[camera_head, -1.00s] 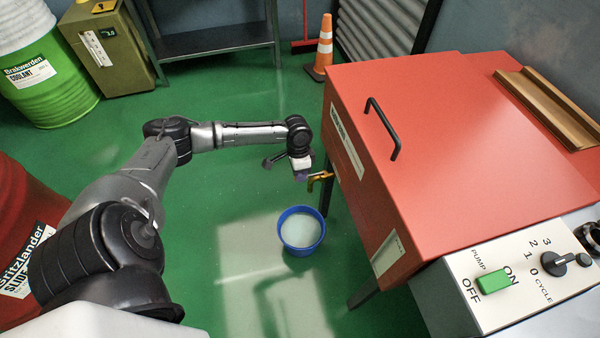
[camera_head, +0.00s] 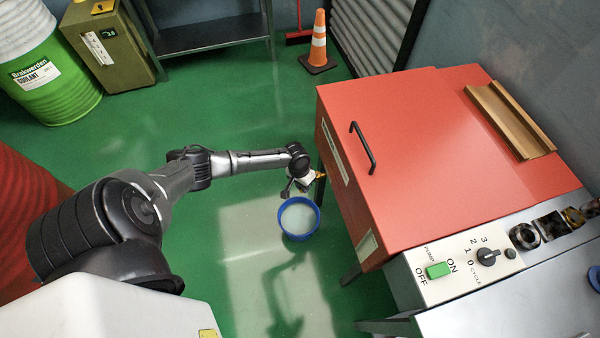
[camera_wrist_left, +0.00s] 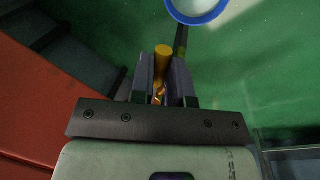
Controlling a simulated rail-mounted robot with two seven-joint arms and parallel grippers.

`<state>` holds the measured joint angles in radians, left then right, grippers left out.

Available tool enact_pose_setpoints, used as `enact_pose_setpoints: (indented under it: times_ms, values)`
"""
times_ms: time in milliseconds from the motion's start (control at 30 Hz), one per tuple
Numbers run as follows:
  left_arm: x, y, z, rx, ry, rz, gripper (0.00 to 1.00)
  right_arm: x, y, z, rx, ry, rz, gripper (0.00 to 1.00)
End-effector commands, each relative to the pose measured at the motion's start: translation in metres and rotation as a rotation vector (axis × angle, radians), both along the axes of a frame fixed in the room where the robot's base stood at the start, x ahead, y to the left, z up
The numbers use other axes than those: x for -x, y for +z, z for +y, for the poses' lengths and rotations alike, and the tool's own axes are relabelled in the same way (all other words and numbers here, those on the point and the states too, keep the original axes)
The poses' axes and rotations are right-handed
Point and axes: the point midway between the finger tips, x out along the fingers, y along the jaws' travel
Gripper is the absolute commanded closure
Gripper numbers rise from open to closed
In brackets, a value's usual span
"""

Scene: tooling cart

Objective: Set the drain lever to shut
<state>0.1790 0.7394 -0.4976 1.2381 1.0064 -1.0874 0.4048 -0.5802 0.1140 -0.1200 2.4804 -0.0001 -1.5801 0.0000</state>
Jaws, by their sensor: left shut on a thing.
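The brass-yellow drain lever (camera_wrist_left: 162,54) shows between the two fingers of my left gripper (camera_wrist_left: 165,82) in the left wrist view. The fingers are shut on it, and its rounded end sticks out past them. In the head view my left gripper (camera_head: 313,178) is at the side of the red machine (camera_head: 400,140), low near a leg. Only a small yellow bit of the drain fitting (camera_head: 320,175) shows there; the gripper hides most of it, and I cannot tell the lever's setting. My right gripper is out of view.
A blue bucket (camera_head: 285,230) of pale liquid stands on the green floor just below the gripper. A control panel (camera_head: 440,290) is at the lower right. A traffic cone (camera_head: 318,42) stands behind. The floor left of the bucket is clear.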

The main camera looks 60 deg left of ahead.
Motion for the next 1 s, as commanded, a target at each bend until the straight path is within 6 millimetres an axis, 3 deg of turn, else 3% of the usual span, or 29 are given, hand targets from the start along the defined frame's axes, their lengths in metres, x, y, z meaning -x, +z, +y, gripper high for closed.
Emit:
enact_pose_setpoints:
  times_ms: [33,100,400,1000]
  values:
    - [-0.001,0.01,-0.006,0.006,0.045,0.001,1.0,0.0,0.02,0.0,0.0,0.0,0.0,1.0]
    - [-0.004,0.009,-0.011,0.006,0.113,0.001,1.0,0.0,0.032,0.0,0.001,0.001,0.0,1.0]
    - [-0.016,0.006,-0.029,0.004,0.382,0.001,1.0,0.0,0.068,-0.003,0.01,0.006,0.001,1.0]
    - [-0.034,0.002,-0.043,0.002,0.684,-0.002,1.0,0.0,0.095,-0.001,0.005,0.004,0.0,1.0]
